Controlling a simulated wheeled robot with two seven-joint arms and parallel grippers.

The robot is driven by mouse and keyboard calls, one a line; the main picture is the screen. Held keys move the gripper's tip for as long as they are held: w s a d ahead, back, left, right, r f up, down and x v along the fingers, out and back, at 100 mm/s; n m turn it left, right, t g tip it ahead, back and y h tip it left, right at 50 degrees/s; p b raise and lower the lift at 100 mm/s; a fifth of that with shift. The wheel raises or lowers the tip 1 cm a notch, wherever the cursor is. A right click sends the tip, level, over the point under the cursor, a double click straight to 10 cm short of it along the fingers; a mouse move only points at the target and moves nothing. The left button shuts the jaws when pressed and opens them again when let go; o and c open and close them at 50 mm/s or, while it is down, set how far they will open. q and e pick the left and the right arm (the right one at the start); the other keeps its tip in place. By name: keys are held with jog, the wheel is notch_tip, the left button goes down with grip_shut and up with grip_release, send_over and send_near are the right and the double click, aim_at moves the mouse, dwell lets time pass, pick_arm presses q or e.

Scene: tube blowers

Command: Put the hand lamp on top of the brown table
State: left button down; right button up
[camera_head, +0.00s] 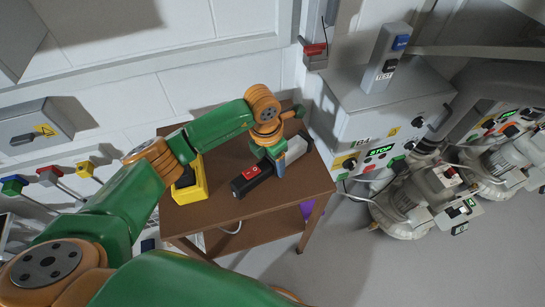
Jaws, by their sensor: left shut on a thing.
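The hand lamp appears to be the black stick-shaped thing (250,180) with a red patch and a pale grey end. It lies at or just over the top of the brown table (232,208); I cannot tell whether it touches the wood. My left gripper (280,164) points down and is shut on the lamp around its middle, hiding part of it. My right gripper is not in view.
A yellow and black box (199,190) stands on the table's left part, beside my left arm. A grey control cabinet (350,122) is close on the right, with blower machines (405,205) beyond it. The table's front strip is clear.

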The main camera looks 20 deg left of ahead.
aim_at(268, 162)
pick_arm(q)
jog(key=shift+f, duration=0.15)
jog(key=shift+c, duration=0.4)
grip_release()
jog(key=shift+r, duration=0.35)
notch_tip(268, 162, up, 12)
jog(key=s, duration=0.1)
jog(key=shift+a+f+b, duration=0.2)
jog(key=shift+a+b, duration=0.2)
jog(key=shift+s, duration=0.1)
